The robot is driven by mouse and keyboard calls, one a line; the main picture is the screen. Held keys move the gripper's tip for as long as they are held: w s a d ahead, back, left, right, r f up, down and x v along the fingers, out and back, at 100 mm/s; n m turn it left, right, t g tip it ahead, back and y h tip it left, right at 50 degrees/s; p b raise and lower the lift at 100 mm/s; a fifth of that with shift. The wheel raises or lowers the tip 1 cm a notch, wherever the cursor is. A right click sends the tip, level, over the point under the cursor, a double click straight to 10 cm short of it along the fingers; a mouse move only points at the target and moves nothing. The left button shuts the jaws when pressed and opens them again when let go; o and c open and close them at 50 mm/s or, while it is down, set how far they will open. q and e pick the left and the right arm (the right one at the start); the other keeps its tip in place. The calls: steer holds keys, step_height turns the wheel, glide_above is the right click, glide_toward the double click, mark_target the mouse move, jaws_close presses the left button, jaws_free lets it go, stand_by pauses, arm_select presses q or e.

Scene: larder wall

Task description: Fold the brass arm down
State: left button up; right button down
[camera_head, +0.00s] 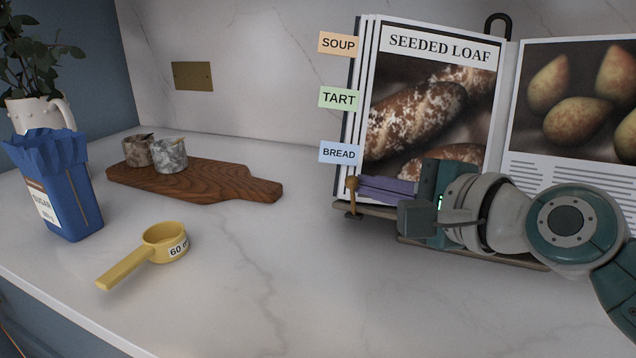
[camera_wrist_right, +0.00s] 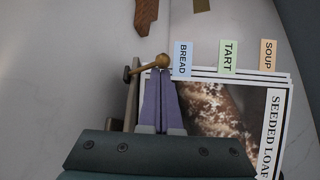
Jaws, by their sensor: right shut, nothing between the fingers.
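The brass arm (camera_head: 353,199) stands roughly upright at the left end of the book stand's ledge, with a round knob on top. In the right wrist view the brass arm (camera_wrist_right: 146,67) runs from a dark pivot to its knob, just ahead of my fingertips. My right gripper (camera_head: 361,188) reaches in from the right across the open cookbook (camera_head: 430,90). Its purple fingers are shut with nothing between them. In the right wrist view the fingertips (camera_wrist_right: 162,76) are close to the knob; I cannot tell whether they touch. My left gripper is out of view.
The book stand's ledge (camera_head: 378,211) runs under the book, partly behind my right arm. Soup, Tart and Bread tabs (camera_head: 340,152) stick out left. A yellow measuring cup (camera_head: 150,252), blue bag (camera_head: 62,190) and wooden board (camera_head: 225,182) stand farther left. The counter between is clear.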

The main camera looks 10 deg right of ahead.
steer(key=s+f+n+t+b, duration=0.1)
steer(key=n+b, duration=0.1)
steer(key=b, duration=0.2)
steer(key=s+a+f+n+t+b, duration=0.1)
steer(key=n+t+b, duration=0.1)
steer(key=b, duration=0.2)
steer(key=shift+a+f+t, duration=0.15)
steer(key=shift+a+t, duration=0.05)
steer(key=shift+t, duration=0.1)
steer(key=shift+s+r, duration=0.1)
steer(key=shift+r, duration=0.25)
